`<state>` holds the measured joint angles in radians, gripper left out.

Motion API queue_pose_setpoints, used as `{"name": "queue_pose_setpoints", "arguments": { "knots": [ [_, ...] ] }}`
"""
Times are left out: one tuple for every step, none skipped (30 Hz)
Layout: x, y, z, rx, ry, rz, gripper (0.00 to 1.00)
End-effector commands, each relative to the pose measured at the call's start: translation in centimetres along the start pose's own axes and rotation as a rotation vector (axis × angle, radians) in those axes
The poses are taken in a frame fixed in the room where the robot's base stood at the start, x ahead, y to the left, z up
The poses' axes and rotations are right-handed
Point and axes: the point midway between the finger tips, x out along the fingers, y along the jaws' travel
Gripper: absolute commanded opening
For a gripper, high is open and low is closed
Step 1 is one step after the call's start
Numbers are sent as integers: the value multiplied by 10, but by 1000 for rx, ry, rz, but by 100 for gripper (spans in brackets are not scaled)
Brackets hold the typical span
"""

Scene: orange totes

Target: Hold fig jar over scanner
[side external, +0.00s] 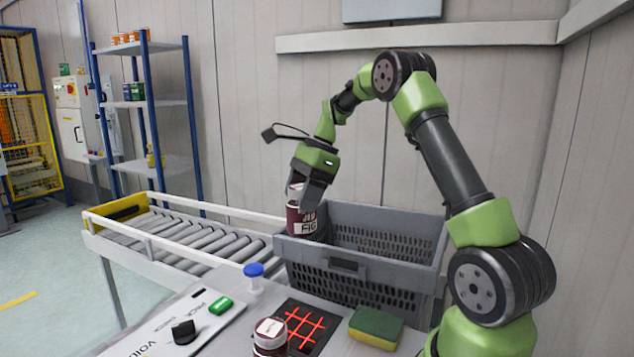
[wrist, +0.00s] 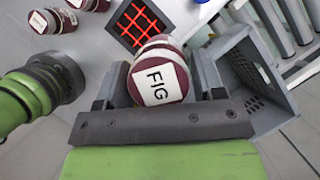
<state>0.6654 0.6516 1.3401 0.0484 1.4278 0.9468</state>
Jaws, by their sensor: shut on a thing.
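My gripper (side external: 305,192) is shut on the fig jar (side external: 301,221), a dark red jar with a white FIG label. It holds the jar in the air at the left end of the grey crate, to the upper side of the scanner. In the wrist view the jar (wrist: 161,83) sits between the two fingers, label facing the camera. The scanner (side external: 304,328) is a dark square plate with glowing red grid lines, set in the bench. It also shows in the wrist view (wrist: 128,28), beyond the jar and partly hidden by it.
The grey crate (side external: 392,263) stands behind the scanner. A second jar (side external: 270,338) is left of the scanner; a green-yellow sponge (side external: 376,326) is on its right. A blue-topped knob (side external: 254,271) and a control panel (side external: 178,325) are at left. A roller conveyor (side external: 190,235) runs behind.

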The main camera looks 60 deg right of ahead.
Motion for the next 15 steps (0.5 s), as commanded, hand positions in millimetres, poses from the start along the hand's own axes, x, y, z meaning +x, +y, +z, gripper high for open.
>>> {"name": "queue_pose_setpoints", "arguments": {
  "knots": [
    [3,14,10,-86,-1,40,27],
    [5,21,14,-132,-2,60,27],
    [7,29,19,-190,-3,87,27],
    [8,36,22,-229,-3,104,27],
    [10,41,25,-263,-4,120,27],
    [11,48,28,-305,-5,140,27],
    [12,53,30,-336,-6,153,27],
    [13,58,32,-364,-6,166,27],
    [14,64,35,-400,-7,183,27],
    [15,68,36,-424,-7,193,27],
    [16,71,37,-444,-7,203,27],
    [24,69,33,-434,-9,202,27],
    [28,69,30,-432,-9,202,27],
    [32,69,29,-431,-9,202,27],
    [36,68,27,-431,-9,200,27]
  ]
}}
